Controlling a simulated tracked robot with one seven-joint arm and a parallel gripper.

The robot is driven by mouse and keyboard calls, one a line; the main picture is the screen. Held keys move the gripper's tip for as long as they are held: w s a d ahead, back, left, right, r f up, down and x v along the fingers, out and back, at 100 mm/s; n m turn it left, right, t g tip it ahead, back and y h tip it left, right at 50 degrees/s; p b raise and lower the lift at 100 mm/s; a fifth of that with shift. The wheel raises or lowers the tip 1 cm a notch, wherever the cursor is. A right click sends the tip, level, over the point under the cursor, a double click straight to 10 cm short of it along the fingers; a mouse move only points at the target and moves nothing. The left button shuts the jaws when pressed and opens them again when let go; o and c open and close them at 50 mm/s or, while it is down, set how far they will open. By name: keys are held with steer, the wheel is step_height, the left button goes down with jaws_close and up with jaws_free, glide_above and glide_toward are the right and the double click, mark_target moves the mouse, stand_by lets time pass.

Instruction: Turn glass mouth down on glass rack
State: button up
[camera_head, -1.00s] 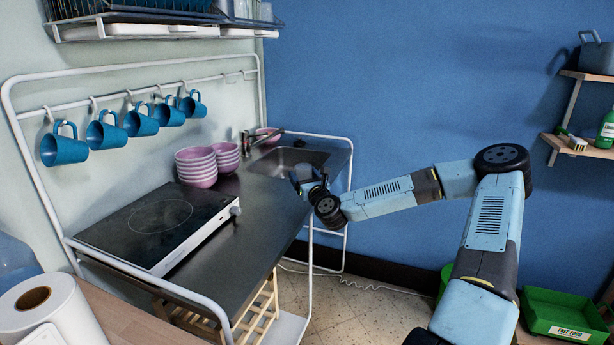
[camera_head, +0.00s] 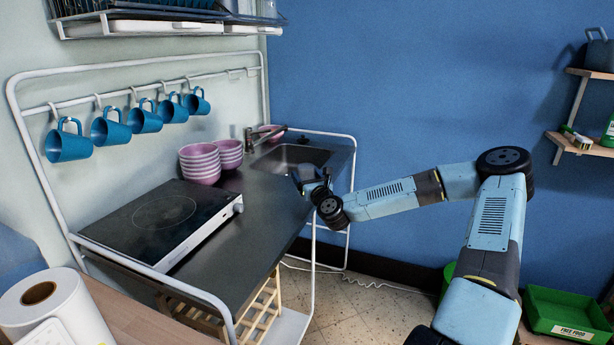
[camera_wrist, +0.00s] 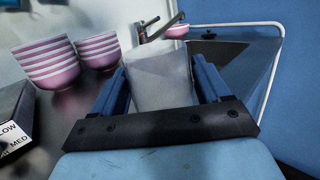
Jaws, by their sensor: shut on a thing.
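A pale translucent glass (camera_wrist: 160,80) is between the two blue fingers of my gripper (camera_wrist: 158,88) in the wrist view. My gripper is shut on it. The wrist view does not clearly show which end is its mouth. In the head view my gripper (camera_head: 311,178) is at the counter's right edge, in front of the sink, with the glass (camera_head: 307,172) small and partly hidden by the fingers. A dark wire rack (camera_head: 150,14) is on the white wall shelf at the top left, cut off by the frame. I cannot tell whether it is the glass rack.
Striped pink bowls (camera_head: 199,163) are stacked on the dark counter (camera_head: 215,265), left of the sink (camera_head: 292,156) and tap (camera_head: 262,138). A hotplate (camera_head: 160,220) is nearer. Several blue mugs (camera_head: 146,118) hang from a rail. A white tubular frame (camera_head: 352,165) edges the counter.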

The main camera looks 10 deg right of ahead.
steer(key=shift+f, duration=0.95)
steer(key=o, duration=1.1)
steer(key=v, duration=1.4)
steer(key=shift+a, duration=0.1)
